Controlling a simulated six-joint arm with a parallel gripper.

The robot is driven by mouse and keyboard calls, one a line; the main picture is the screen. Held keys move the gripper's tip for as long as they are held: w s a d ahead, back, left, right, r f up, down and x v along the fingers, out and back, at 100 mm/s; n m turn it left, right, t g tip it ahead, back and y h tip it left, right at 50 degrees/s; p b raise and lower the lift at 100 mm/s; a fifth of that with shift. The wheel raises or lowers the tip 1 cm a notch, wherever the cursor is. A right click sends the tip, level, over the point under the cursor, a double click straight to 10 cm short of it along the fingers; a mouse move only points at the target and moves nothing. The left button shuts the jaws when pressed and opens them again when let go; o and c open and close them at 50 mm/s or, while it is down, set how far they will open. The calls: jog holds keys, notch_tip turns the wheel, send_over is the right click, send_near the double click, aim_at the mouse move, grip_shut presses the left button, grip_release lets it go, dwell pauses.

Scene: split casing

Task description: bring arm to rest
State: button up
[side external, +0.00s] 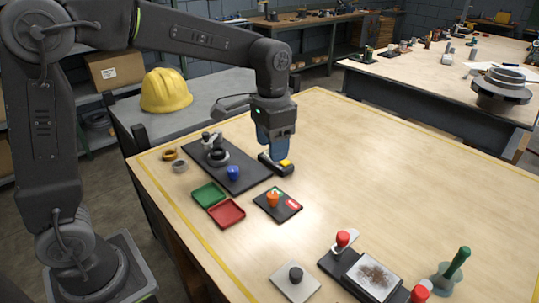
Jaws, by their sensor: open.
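My gripper (277,152) points down over the wooden table, its blue fingers open. The fingertips are just above or beside a small black and yellow object (282,164) at the right end of the dark mat; I cannot tell whether they touch it. On the dark mat (245,181) stand a black and grey assembly (217,153) and a small blue part (233,173). My arm reaches across from the left, bent down at the wrist.
Green tray (208,194), red tray (226,213) and a black plate (289,211) with an orange part (273,199) lie in front. Red-knobbed tools and a speckled plate (373,277) are nearer. A yellow helmet (166,91) sits behind.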

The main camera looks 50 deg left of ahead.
jog(key=s+a+r+n+t, duration=0.1)
jog(key=s+t, duration=0.1)
jog(key=s, duration=0.7)
jog(key=s+a+r+n+t, duration=0.1)
jog(key=s+a+n+t, duration=0.1)
jog(key=s, duration=0.8)
jog(key=shift+a+t, duration=0.25)
jog(key=shift+t, duration=0.45)
